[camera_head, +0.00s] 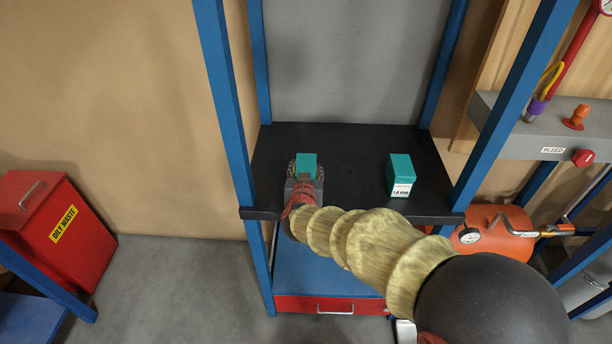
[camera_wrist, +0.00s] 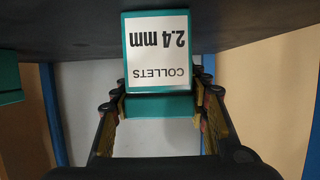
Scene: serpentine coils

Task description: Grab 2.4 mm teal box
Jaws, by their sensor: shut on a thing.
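The teal box (camera_head: 306,163) stands at the left of the black shelf in the head view. In the wrist view the same teal box (camera_wrist: 158,104) shows a white label reading "COLLETS 2.4 mm", upside down in the picture. My gripper (camera_head: 305,170) is at this box, with one finger on each side of it. In the wrist view my gripper (camera_wrist: 158,100) is shut on the box's sides. Whether the box touches the shelf is hard to tell. A second teal box (camera_head: 400,174), labelled 1.6 mm or similar, stands apart at the right.
The black shelf (camera_head: 350,150) has clear room between the two boxes. Blue rack posts (camera_head: 225,100) stand at left and right (camera_head: 510,100). A red oily waste bin (camera_head: 60,235) is at the left. A grey bleed panel (camera_head: 535,135) and orange tank (camera_head: 500,240) are at the right.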

